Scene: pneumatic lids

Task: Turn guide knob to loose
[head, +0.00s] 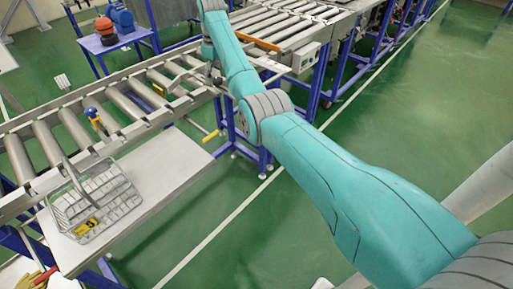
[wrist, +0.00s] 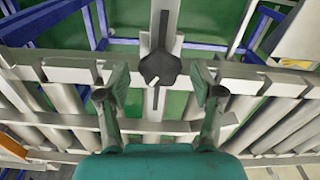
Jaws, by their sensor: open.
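The guide knob (wrist: 160,68) is a dark lobed knob in the upper middle of the wrist view. It has a small white mark at its lower left edge and sits on a slotted light metal bracket (wrist: 172,22). My gripper (wrist: 161,95) is open and empty. Its two fingers stand apart, one to the left and one to the right of the knob in the picture, and neither touches it. In the head view my arm reaches over the conveyor, and I cannot make out the knob or the fingers there.
The roller conveyor (head: 72,128) and its rails lie around my gripper. A grey control box (head: 306,57) is on the conveyor's side. A wire basket (head: 97,205) stands on the side shelf (head: 170,165). Green floor (head: 225,215) is open in front.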

